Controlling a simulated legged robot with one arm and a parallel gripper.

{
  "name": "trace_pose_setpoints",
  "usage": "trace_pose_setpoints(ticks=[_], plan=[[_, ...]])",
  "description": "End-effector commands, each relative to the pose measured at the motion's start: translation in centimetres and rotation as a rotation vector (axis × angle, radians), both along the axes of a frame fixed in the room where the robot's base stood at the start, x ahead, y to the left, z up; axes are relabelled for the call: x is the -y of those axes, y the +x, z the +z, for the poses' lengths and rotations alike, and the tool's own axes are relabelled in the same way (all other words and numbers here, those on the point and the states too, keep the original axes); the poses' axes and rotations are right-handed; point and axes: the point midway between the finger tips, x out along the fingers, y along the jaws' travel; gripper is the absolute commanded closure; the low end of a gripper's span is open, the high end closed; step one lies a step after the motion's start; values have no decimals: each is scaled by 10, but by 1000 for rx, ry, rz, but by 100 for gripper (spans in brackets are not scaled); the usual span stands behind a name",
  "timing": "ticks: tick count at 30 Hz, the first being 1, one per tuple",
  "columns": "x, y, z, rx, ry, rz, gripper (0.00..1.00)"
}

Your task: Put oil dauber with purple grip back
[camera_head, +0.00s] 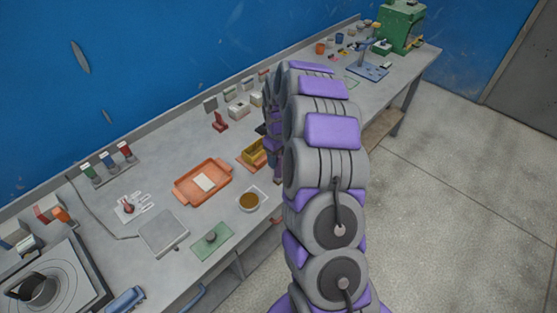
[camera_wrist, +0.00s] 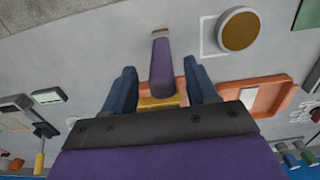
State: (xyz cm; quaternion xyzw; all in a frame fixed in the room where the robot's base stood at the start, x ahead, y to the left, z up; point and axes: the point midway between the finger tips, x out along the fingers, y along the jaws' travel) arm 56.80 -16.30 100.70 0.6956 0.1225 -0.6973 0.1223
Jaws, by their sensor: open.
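In the wrist view, the oil dauber with the purple grip (camera_wrist: 162,62) shows between the two blue fingers of my gripper (camera_wrist: 160,68). Its pale, brown-edged end (camera_wrist: 160,33) points to the top of the picture. The fingers are open, with a gap on either side of the grip. A yellow holder (camera_wrist: 160,102) shows behind the grip's lower end; I cannot tell whether they touch. In the head view, the yellow holder (camera_head: 255,151) sits on an orange base beside my arm. My arm hides the dauber and most of my gripper there.
An orange tray (camera_head: 181,195) lies left of the holder. A red stand (camera_head: 220,122) and several small boxes (camera_head: 238,110) line the back. A green mat (camera_head: 212,241) lies near the front edge.

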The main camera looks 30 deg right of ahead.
Motion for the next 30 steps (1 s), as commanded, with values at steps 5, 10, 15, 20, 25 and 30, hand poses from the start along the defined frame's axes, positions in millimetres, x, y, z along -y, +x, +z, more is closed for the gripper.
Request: trace_pose_setpoints(ticks=[5, 10, 15, 20, 25, 30], plan=[[0, 1, 37, 4, -1, 0, 43], [0, 2, 72, 6, -2, 0, 43], [0, 1, 92, 1, -1, 0, 43], [-3, -1, 97, -1, 2, 0, 43], [-28, -21, 120, -4, 16, -2, 43], [-70, -66, 156, -16, 33, -19, 43]])
